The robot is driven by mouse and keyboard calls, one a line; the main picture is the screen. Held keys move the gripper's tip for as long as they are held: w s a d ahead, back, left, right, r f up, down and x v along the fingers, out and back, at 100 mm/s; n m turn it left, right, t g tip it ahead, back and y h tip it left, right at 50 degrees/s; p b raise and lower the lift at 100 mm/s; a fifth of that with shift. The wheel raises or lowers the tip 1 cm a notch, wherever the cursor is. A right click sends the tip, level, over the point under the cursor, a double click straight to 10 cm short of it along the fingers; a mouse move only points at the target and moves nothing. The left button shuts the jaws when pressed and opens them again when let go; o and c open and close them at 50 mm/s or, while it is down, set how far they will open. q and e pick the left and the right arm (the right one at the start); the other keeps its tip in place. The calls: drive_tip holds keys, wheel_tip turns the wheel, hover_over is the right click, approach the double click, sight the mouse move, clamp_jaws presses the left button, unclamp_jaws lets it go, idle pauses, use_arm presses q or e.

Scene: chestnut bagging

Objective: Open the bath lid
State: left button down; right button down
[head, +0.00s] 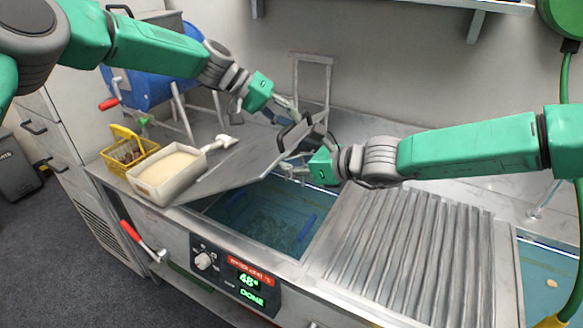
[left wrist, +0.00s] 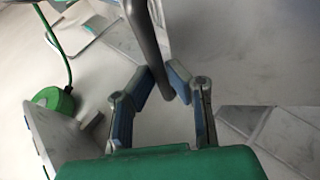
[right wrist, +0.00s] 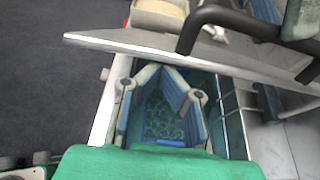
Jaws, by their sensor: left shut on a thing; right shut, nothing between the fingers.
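The grey metal bath lid (head: 235,162) is tilted up over the left part of the bath (head: 262,222), which shows blue water and a basket with blue handles. My left gripper (head: 284,112) is shut on the lid's dark handle (head: 296,133); the handle runs between its fingers in the left wrist view (left wrist: 163,85). My right gripper (head: 298,168) is shut and empty near the lid's right edge, above the opening. In the right wrist view its fingertips (right wrist: 168,72) lie below the lid (right wrist: 150,43) and handle (right wrist: 245,22); contact with the lid is unclear.
A white tub of pale grains (head: 168,175) and a yellow basket (head: 128,150) stand left of the lid. A ribbed metal cover (head: 400,255) lies right of the opening. A control panel (head: 248,280) reads DONE. A blue drum (head: 150,85) stands behind.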

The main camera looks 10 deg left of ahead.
sight(282, 154)
use_arm(q)
drive_tip(key=shift+a+f, duration=0.1)
drive_tip(key=shift+s, duration=0.1)
use_arm(e)
drive_tip(key=shift+a+r, duration=0.4)
drive_tip(key=shift+r, duration=0.25)
drive_tip(key=shift+a+r, duration=0.4)
drive_tip(key=shift+r, duration=0.2)
drive_tip(key=shift+a+r, duration=0.15)
use_arm(q)
drive_tip(key=shift+s+f, duration=0.15)
drive_tip(key=shift+f, duration=0.05)
drive_tip(key=c, duration=1.6)
unclamp_jaws()
drive_tip(key=shift+d, duration=0.2)
use_arm(e)
drive_tip(key=shift+w, duration=0.1)
use_arm(q)
drive_tip(key=shift+o, duration=0.2)
drive_tip(key=shift+w, duration=0.2)
use_arm(e)
drive_tip(key=shift+w, duration=0.15)
use_arm(q)
drive_tip(key=shift+a+r, duration=0.15)
drive_tip(key=shift+a, duration=0.05)
use_arm(e)
drive_tip(key=shift+f, duration=0.2)
